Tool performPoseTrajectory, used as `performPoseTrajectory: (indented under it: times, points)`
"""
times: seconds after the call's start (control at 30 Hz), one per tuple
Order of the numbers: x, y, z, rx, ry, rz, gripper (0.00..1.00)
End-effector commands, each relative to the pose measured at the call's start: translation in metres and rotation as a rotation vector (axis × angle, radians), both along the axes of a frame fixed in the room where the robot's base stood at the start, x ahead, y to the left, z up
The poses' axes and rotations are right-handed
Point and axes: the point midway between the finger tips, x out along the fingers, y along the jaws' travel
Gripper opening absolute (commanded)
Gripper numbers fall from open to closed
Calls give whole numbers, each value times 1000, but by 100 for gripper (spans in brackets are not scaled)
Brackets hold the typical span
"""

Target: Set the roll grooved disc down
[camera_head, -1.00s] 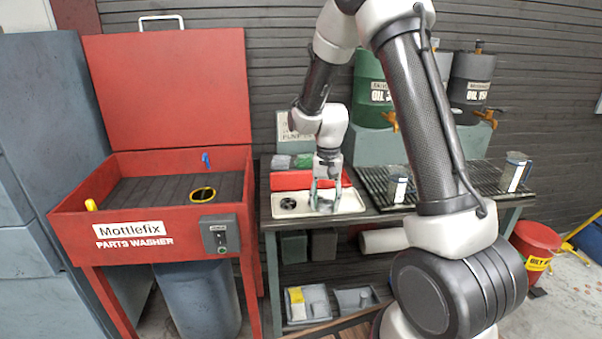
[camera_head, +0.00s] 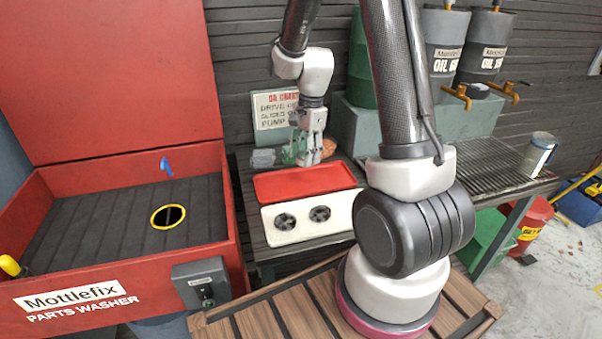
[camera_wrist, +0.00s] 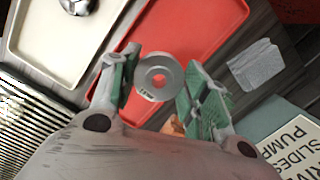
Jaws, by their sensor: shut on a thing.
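The roll grooved disc (camera_wrist: 157,77) is a grey metal ring with a hole, through which red shows. My gripper (camera_wrist: 157,85) is shut on it between its green-padded fingers. In the wrist view the disc is seen over the red tray (camera_wrist: 185,35); its height above it is hard to judge. The cream tray (camera_head: 345,221) in front holds two dark round parts (camera_head: 285,221).
A sign (camera_head: 272,110) stands behind my gripper. A grey block (camera_wrist: 255,66) lies beside the red tray. The red parts washer (camera_head: 130,240) is at left, a slatted rack (camera_head: 490,165) and oil drums (camera_head: 440,50) at right. The red tray's front part looks clear.

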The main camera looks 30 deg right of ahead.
Motion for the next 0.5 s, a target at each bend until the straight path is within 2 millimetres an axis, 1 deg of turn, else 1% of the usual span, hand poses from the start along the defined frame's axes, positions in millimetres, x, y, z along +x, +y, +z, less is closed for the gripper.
performPoseTrajectory:
  times: [0.03,0.1,0.27,0.5]
  points:
    - [0,0,-11,0,3,0,11]
    - [0,0,-22,1,1,1,11]
    - [1,0,-36,0,0,2,11]
    - [0,0,-68,1,2,1,11]
